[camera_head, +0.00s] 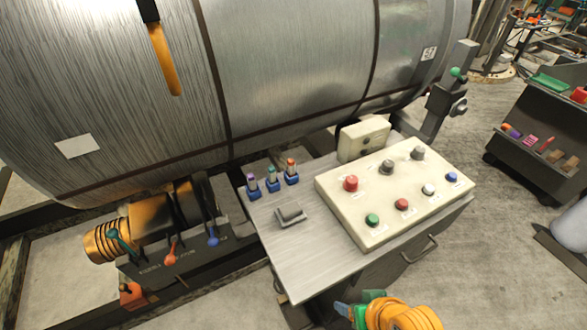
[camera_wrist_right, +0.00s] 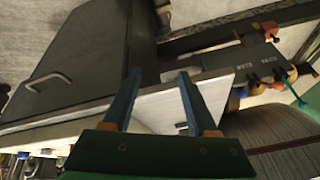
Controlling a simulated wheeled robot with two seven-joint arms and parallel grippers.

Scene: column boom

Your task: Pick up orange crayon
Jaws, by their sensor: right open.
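Three small upright pieces stand in blue holders at the back left of the metal table (camera_head: 320,270) in the head view. The right one has an orange top (camera_head: 291,164) and may be the orange crayon; it is too small to be sure. Beside it are a green-topped one (camera_head: 271,174) and a purple-topped one (camera_head: 252,181). My right gripper (camera_head: 350,311) is at the bottom edge, in front of the table and well apart from these pieces. In the wrist view its blue fingers (camera_wrist_right: 157,78) are spread and empty, with the pale tabletop behind. My left gripper is not visible.
A cream button panel (camera_head: 400,222) covers the table's right part. A small grey block (camera_head: 290,214) lies near the pieces. A large metal cylinder (camera_head: 290,60) runs behind. Colored levers (camera_head: 169,257) stand left. A dark shelf cart (camera_head: 540,125) stands at right.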

